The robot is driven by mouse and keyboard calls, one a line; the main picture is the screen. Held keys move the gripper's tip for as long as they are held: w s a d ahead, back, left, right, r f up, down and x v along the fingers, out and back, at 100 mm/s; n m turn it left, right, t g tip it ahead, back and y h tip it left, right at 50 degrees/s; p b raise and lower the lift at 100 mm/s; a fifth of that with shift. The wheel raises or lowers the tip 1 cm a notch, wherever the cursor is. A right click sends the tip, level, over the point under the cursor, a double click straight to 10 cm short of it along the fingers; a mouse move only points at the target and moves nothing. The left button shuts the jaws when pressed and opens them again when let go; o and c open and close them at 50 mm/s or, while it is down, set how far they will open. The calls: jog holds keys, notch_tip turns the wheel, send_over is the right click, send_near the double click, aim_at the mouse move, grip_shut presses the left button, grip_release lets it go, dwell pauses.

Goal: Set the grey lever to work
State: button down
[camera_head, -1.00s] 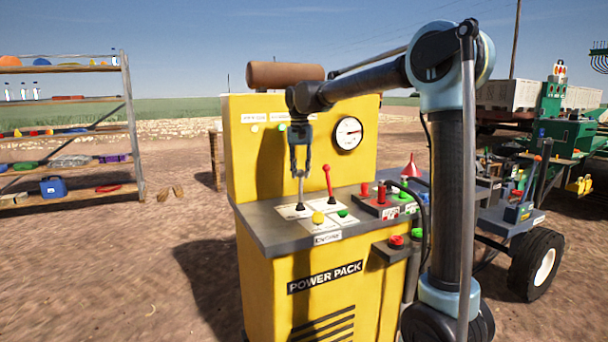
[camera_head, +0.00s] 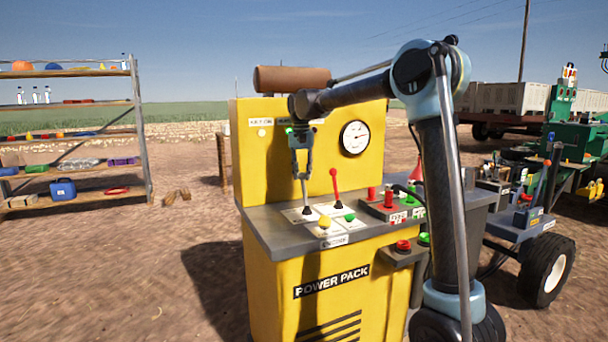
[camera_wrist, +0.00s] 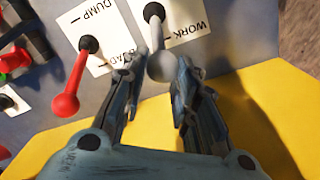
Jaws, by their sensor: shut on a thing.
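The grey lever (camera_head: 304,190) stands on the left white plate of the yellow power pack's panel, beside the lever with the red knob. In the wrist view the grey lever's knob (camera_wrist: 161,66) is between my fingers, and its black base sits at the top. The word WORK (camera_wrist: 188,33) is printed on the plate to the right of the lever's base. My gripper (camera_head: 303,172) reaches down from above and is shut on the grey lever near its top. It also shows in the wrist view (camera_wrist: 158,76). The fingers partly hide the plate.
The red lever (camera_head: 335,185) stands close on the right; it shows left in the wrist view (camera_wrist: 68,100). Yellow (camera_head: 325,222) and green (camera_head: 349,217) buttons sit in front. A red-buttoned box (camera_head: 390,205) is further right. A brown cylinder (camera_head: 291,78) lies atop the back panel.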

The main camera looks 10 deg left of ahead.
jog(key=shift+a, duration=0.45)
jog(key=c, duration=1.5)
grip_release()
jog(key=shift+o, duration=1.1)
jog(key=shift+a+f, duration=0.15)
jog(key=shift+a, duration=0.05)
jog(key=shift+d, duration=0.15)
jog(key=shift+d, duration=0.1)
notch_tip(320, 180, up, 12)
